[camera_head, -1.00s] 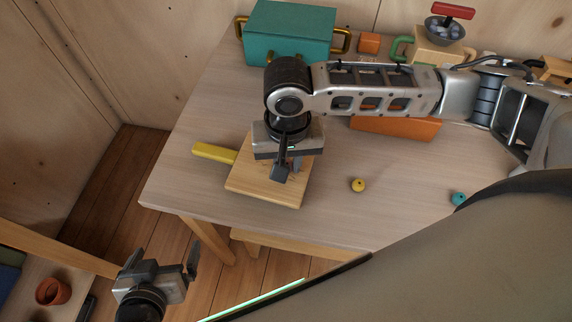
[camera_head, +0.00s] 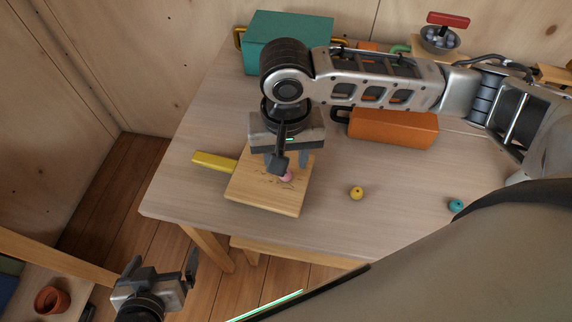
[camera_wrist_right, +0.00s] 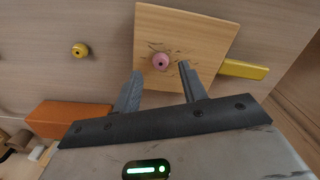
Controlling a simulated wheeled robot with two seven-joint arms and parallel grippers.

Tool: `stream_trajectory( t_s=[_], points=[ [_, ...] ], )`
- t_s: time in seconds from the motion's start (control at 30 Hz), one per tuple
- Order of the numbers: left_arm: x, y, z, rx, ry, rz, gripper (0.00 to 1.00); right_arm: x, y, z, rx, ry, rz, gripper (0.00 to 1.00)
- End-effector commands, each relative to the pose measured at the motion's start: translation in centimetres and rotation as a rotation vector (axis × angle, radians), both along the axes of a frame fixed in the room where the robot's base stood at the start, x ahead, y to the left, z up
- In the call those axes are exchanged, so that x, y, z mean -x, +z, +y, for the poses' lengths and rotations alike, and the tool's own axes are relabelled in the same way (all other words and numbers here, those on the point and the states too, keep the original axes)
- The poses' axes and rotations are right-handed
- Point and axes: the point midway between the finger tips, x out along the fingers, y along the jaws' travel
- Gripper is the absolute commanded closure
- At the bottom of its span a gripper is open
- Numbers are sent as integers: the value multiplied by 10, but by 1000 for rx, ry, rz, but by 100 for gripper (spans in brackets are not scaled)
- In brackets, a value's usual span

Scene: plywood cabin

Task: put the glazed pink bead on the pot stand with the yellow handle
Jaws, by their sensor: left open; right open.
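The pot stand (camera_head: 262,199) is a square wooden board with a yellow handle (camera_head: 214,162) on the table; it also shows in the right wrist view (camera_wrist_right: 209,38). The glazed pink bead (camera_head: 287,177) rests on the board; in the right wrist view the bead (camera_wrist_right: 160,62) sits near its middle, on dark markings. My right gripper (camera_head: 290,163) is open and empty just above the bead, fingers (camera_wrist_right: 160,71) apart and clear of it. My left gripper (camera_head: 163,266) is open and empty, low at the left, away from the table.
A yellow bead (camera_head: 356,193) and a teal bead (camera_head: 456,205) lie on the table right of the stand. An orange box (camera_head: 393,138) and a teal box (camera_head: 290,42) stand behind. A terracotta pot (camera_head: 51,300) is at lower left. The table front is mostly clear.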

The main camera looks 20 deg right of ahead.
Motion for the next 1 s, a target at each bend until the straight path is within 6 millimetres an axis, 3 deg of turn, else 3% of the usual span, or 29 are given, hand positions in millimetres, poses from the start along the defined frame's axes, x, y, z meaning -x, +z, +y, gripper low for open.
stream_trajectory(
  t_s=[0.2, 0.4, 1.0],
  points=[
    [-1, 5, 1, -4, 1, -2, 2, 0, 49, 1, -1, 1, -2, 58],
    [0, 4, 2, -7, 3, 3, 2, 0, 72, 1, -1, 0, 1, 58],
    [3, 1, 3, -6, 6, 10, 2, 0, 77, 0, 0, 0, 1, 58]
  ],
)
